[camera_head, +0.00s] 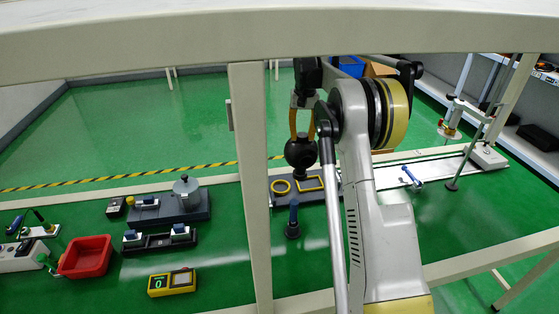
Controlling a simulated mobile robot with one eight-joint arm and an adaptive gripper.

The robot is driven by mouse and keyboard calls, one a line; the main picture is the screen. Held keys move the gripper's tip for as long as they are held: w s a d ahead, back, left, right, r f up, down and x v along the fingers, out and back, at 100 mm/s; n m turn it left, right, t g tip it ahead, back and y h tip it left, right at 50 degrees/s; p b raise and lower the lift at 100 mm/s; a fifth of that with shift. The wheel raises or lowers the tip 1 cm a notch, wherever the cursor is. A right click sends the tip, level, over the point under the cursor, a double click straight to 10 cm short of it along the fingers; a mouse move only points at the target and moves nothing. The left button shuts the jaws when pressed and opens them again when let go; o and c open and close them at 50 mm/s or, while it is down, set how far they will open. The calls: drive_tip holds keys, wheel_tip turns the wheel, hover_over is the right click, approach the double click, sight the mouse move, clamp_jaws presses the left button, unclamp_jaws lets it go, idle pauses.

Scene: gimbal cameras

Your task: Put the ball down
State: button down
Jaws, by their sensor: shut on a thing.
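The ball (301,151) is dark, nearly black, and round. My gripper (302,134) points down from above with orange fingers and is shut on the ball. The ball appears just above or at the far edge of a dark board (313,200) with a yellow ring (281,186) and a yellow rectangle outline (310,184). From this view I cannot tell whether the ball touches the board. My arm hides the board's right part.
A blue-handled tool (293,222) stands in front of the board. A pale frame post (252,190) rises to the left. Further left are a red bin (86,257), a yellow meter (172,282) and a grey fixture (170,207).

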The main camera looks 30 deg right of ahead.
drive_tip(key=w+a+f+b, duration=0.3)
drive_tip(key=w+a+f, duration=0.2)
drive_tip(key=f, duration=0.3)
drive_tip(key=shift+w+a+f, duration=0.2)
drive_tip(key=shift+f, duration=0.1)
drive_tip(key=shift+f+b, duration=0.15)
drive_tip(key=shift+b, duration=0.15)
drive_tip(key=c, duration=1.1)
unclamp_jaws()
drive_tip(key=shift+o, duration=0.2)
wheel_tip(320, 180, up, 12)
drive_tip(key=p, duration=0.4)
drive_tip(key=shift+w+d, duration=0.15)
drive_tip(key=shift+w, duration=0.05)
